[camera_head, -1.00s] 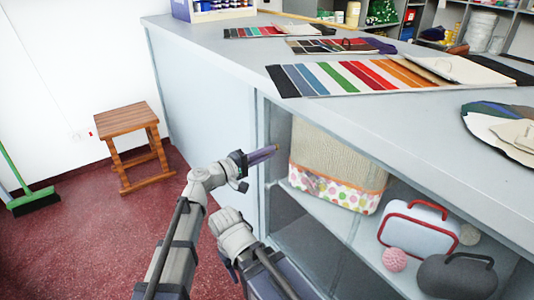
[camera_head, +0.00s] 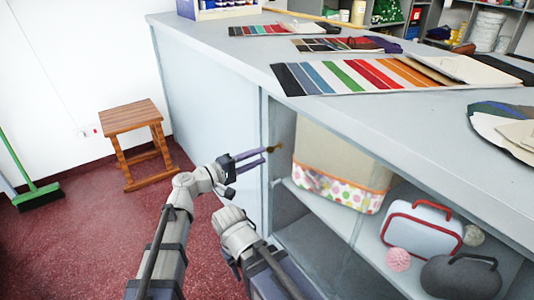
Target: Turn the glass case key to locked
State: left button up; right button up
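The glass case (camera_head: 268,190) is the grey counter with open-looking shelves under its top. A small brass key (camera_head: 273,149) shows at the upper left of its front, by the edge of the shelf opening. It is too small to tell which way it is turned. My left gripper (camera_head: 264,156) points right at the key, its two purple fingers spread apart and empty. The fingertips are just left of the key, and I cannot tell whether they touch it. More of my own arm links show below it. I see no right gripper.
The shelf holds a fabric basket (camera_head: 340,190), a white case with red trim (camera_head: 422,228), a pink ball (camera_head: 397,260) and a dark bag (camera_head: 460,277). Colour swatches (camera_head: 350,78) lie on the countertop. A wooden stool (camera_head: 131,117) and a green broom (camera_head: 38,194) stand left; the red floor between is clear.

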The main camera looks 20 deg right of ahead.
pick_arm(q)
jog(key=shift+v, duration=1.35)
jog(key=s+a+f+m+g+y, duration=0.25)
jog(key=a+f+y, duration=0.2)
jog(key=f, duration=0.25)
jog(key=s+a+f+m+g+y, duration=0.1)
jog(key=s+a+f+y, duration=0.3)
jog(key=f, duration=0.3)
jog(key=s+a+f+g+y, duration=0.1)
jog(key=s+a+f+y, duration=0.2)
jog(key=a, duration=0.4)
jog(key=s+a+f+y, duration=0.2)
jog(key=s+a+y, duration=0.1)
jog(key=a, duration=0.4)
jog(key=s+a+f+g+y, duration=0.1)
jog(key=s+a+f+y, duration=0.15)
jog(key=a, duration=0.35)
jog(key=s+d+r+m+y+p, duration=0.15)
jog(key=s+d+m, duration=0.35)
jog(key=d, duration=0.5)
notch_tip(320, 180, up, 38)
jog(key=p, duration=3.8)
jog(key=shift+s+n+g, duration=0.4)
jog(key=shift+n+g, duration=0.05)
